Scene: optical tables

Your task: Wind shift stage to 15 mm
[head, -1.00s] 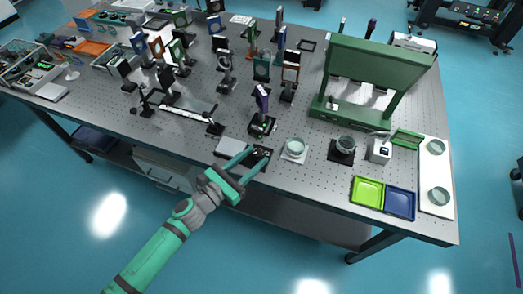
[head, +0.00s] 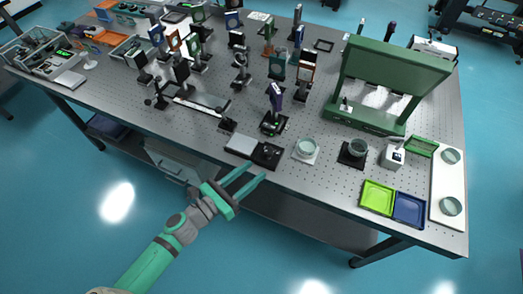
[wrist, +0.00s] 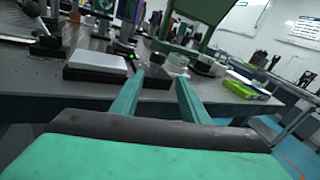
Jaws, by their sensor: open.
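My gripper (head: 258,170) is open and empty, in front of the table's front edge near the black plate. In the wrist view its two green fingers (wrist: 160,78) point toward the table, with nothing between them. A small stage with a dark purple upright part (head: 276,100) stands behind the black plate; a small green light shows low near it in the wrist view (wrist: 131,56). A long rail unit with a dark knob (head: 200,107) lies farther left. I cannot tell for sure which is the shift stage, and no millimetre reading is legible.
A grey-white plate (head: 241,144) and a black plate with small parts (head: 267,155) lie at the front edge. Several mounted optics crowd behind. The floor before the table is clear.

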